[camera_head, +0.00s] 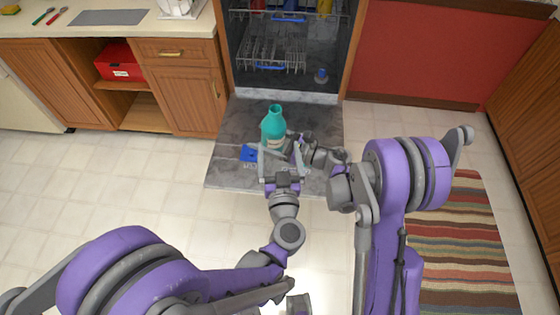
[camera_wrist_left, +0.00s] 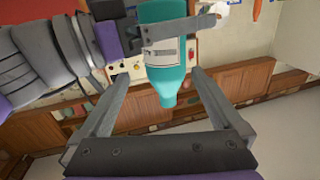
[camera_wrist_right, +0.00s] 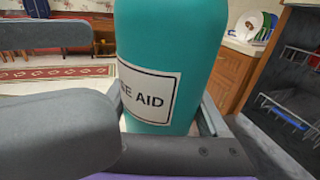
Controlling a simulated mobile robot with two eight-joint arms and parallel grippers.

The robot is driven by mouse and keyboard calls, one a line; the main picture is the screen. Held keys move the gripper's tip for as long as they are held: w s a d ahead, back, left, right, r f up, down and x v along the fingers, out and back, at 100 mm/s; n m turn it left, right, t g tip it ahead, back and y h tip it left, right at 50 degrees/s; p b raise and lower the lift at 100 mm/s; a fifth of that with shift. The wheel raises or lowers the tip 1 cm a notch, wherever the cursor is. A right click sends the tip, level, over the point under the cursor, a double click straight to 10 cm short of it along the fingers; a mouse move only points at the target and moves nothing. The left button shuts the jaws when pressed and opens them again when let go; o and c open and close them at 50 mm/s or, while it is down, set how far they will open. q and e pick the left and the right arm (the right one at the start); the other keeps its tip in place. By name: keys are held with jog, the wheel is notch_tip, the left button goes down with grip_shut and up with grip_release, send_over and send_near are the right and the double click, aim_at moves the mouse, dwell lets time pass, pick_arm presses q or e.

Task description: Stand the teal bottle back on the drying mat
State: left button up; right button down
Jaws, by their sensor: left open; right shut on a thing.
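The teal bottle (camera_head: 272,127) with a white label is held upright above the open dishwasher door. My right gripper (camera_head: 291,144) is shut on its body. In the right wrist view the bottle (camera_wrist_right: 172,50) fills the space between the fingers, and part of its label reads "E AID". My left gripper (camera_head: 280,160) is open just on the near side of the bottle. In the left wrist view the bottle's neck (camera_wrist_left: 168,93) shows between the open fingers (camera_wrist_left: 158,85); I cannot tell whether they touch it. A flat grey mat (camera_head: 108,17) lies bare on the counter at the upper left.
The dishwasher door (camera_head: 226,165) lies open below my grippers, with a blue item (camera_head: 249,153) on it. A striped rug (camera_head: 465,240) lies right.

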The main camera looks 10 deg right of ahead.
aim_at(277, 128)
pick_arm(q)
jog(key=w, duration=0.8)
jog(key=shift+d, duration=0.4)
jog(key=shift+s, duration=0.1)
jog(key=shift+d, duration=0.15)
jog(key=c, duration=1.4)
pick_arm(e)
jog(key=shift+a, duration=0.1)
pick_arm(q)
jog(key=shift+c, duration=0.3)
pick_arm(e)
jog(key=shift+c, duration=0.8)
grip_release()
jog(key=shift+o, duration=0.8)
